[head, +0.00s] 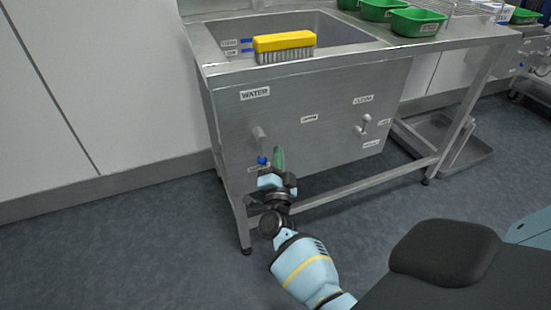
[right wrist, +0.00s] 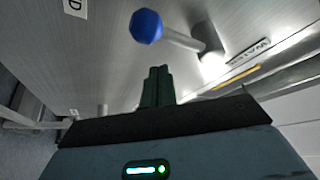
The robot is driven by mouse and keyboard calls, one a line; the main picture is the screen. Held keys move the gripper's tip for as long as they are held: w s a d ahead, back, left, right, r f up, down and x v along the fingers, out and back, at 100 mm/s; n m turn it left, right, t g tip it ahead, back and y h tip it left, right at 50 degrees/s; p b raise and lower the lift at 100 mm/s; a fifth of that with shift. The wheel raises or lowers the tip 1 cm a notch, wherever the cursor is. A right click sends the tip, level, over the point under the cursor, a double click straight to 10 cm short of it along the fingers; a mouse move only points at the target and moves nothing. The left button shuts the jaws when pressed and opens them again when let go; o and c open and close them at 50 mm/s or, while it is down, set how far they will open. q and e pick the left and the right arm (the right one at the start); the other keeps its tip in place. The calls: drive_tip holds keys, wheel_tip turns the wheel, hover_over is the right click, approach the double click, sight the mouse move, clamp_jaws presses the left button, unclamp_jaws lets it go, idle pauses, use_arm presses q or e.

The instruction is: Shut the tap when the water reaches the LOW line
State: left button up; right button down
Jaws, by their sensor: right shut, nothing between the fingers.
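The water tap is a grey lever with a blue ball knob (head: 262,160) on the front panel, under a WATER label (head: 255,93). The knob hangs low in the head view; the right wrist view shows the blue knob (right wrist: 146,26) and its rod close up. My right gripper (head: 279,153) has its green fingers shut and empty, just right of the knob. In the right wrist view the fingertips (right wrist: 157,70) are apart from the knob. I cannot make out a water surface. My left gripper is not in view.
A yellow brush (head: 284,44) lies on the basin's front rim. A second lever (head: 364,125) with several labels is on the panel's right. Green trays (head: 417,22) stand on the counter at the right. A lower rail (head: 350,188) runs below the panel.

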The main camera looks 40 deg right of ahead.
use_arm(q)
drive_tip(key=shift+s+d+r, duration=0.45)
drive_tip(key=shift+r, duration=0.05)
use_arm(e)
drive_tip(key=v, duration=0.9)
drive_tip(key=shift+s+r, duration=0.25)
drive_tip(key=shift+s, duration=0.25)
drive_tip(key=shift+a, duration=0.1)
